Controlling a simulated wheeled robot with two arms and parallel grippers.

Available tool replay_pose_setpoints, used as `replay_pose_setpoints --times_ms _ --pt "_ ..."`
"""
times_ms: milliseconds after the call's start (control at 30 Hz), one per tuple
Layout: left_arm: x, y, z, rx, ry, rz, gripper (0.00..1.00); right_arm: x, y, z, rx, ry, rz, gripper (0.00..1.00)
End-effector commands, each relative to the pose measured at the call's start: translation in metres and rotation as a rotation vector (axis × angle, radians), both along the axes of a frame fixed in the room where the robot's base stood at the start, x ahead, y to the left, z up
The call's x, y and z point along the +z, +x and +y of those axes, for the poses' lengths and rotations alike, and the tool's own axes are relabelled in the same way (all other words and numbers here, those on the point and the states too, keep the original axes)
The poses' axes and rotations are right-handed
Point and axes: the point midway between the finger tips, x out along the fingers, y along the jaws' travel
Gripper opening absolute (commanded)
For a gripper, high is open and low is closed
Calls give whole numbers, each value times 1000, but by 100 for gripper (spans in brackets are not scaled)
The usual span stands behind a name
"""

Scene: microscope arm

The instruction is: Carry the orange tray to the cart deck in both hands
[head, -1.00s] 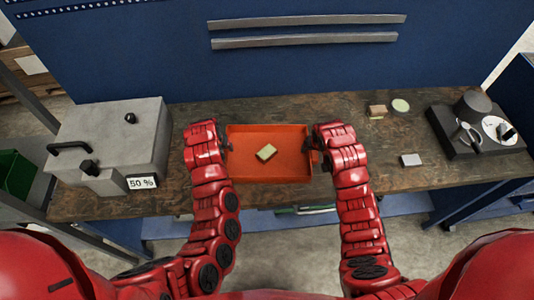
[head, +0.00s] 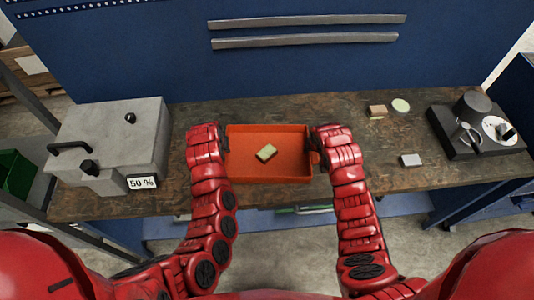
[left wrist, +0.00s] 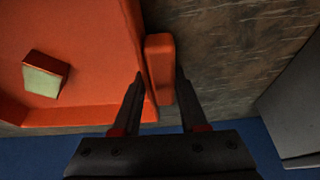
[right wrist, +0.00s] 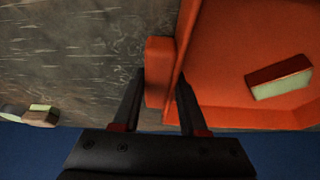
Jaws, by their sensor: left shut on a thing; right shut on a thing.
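The orange tray (head: 285,172) lies on the brown workbench between my two arms, with a small green and brown block (head: 266,152) in it. The block also shows in the left wrist view (left wrist: 45,75) and the right wrist view (right wrist: 279,77). My left gripper (left wrist: 158,85) is shut on the tray's left handle (left wrist: 160,68). My right gripper (right wrist: 160,85) is shut on the tray's right handle (right wrist: 158,70). In the head view my wrists hide most of both grips. I cannot tell whether the tray is clear of the bench. The cart deck is not clearly identifiable.
A grey box (head: 120,140) with a "50 %" label stands left on the workbench (head: 350,105). A dark base with a round pot (head: 472,104) stands right. A blue panel rises behind.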

Motion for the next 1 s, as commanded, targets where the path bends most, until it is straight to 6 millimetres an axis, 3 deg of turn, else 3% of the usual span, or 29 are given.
replay_pose_setpoints --times_ms 67,633,1000 --pt "0 0 0 0 0 0 0 0 0 0 0 0 0 0" --pt "3 0 0 0 0 -1 0 3 0 0 0 0 0 0" --pt "35 1 0 0 0 -2 0 35 0 0 0 0 -1 0"
